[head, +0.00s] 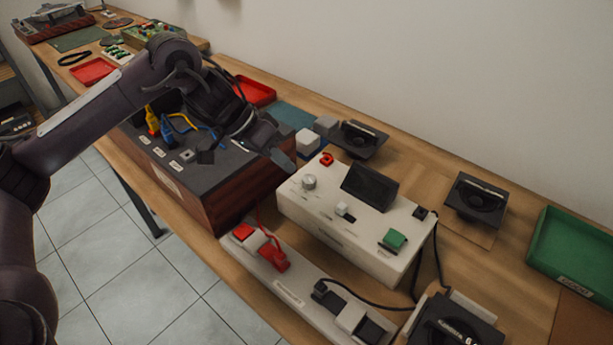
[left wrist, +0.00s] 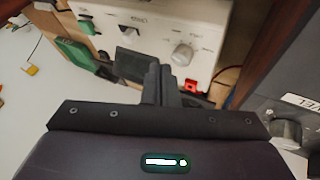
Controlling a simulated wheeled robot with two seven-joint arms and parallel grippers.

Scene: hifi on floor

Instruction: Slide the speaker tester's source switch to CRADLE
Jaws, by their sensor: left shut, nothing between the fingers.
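The speaker tester (head: 335,238) is a cream box with a knob, a dark tilted display, a red part and a green button on its top. The tester (left wrist: 155,18) and the switch (left wrist: 128,30) also show in the left wrist view. My left gripper (head: 284,160) is shut and empty, above and beside the tester's left end, apart from the switch. My right gripper is out of view.
A dark wood-sided amplifier box (head: 225,185) with colored plugs stands left of the tester. A power strip (head: 285,283) lies in front. Speaker units (head: 475,198) and a green tray (head: 575,245) are to the right. A black cable runs off the tester's right end.

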